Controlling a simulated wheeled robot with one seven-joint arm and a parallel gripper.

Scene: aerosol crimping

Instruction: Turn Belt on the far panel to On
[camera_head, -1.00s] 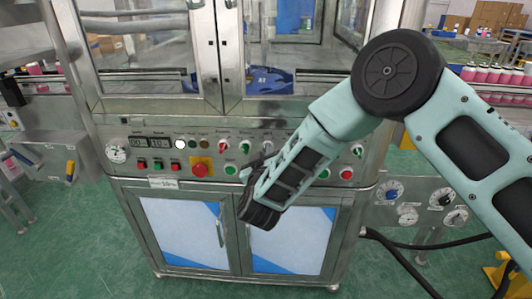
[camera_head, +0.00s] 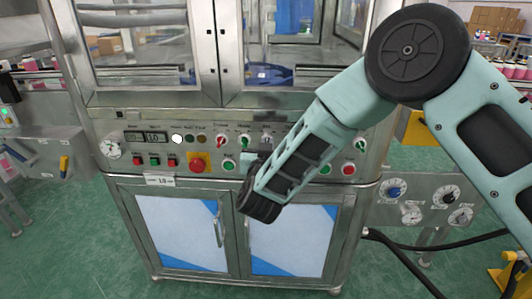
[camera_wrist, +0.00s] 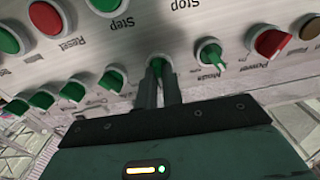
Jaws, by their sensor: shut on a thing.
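My gripper (camera_wrist: 158,82) is at the row of knobs on the machine's control panel (camera_head: 128,121). In the wrist view, its two dark fingers are shut on a green knob (camera_wrist: 159,61) with a pale rim. That knob's label is hidden, so I cannot tell whether it is Belt. To its right, upside down in this view, are a green knob (camera_wrist: 211,53) marked Mode and a red knob (camera_wrist: 272,43) marked Power. Several more green knobs (camera_wrist: 75,90) run to the left. In the head view, my arm hides part of the row and the fingertips.
Push buttons line the panel close to the knobs, including a green Step button (camera_wrist: 113,80) and a red Reset button (camera_wrist: 47,16). A red emergency button (camera_head: 197,163) sits on a yellow plate. A side plate (camera_head: 380,215) with dials stands at right. Green floor lies in front.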

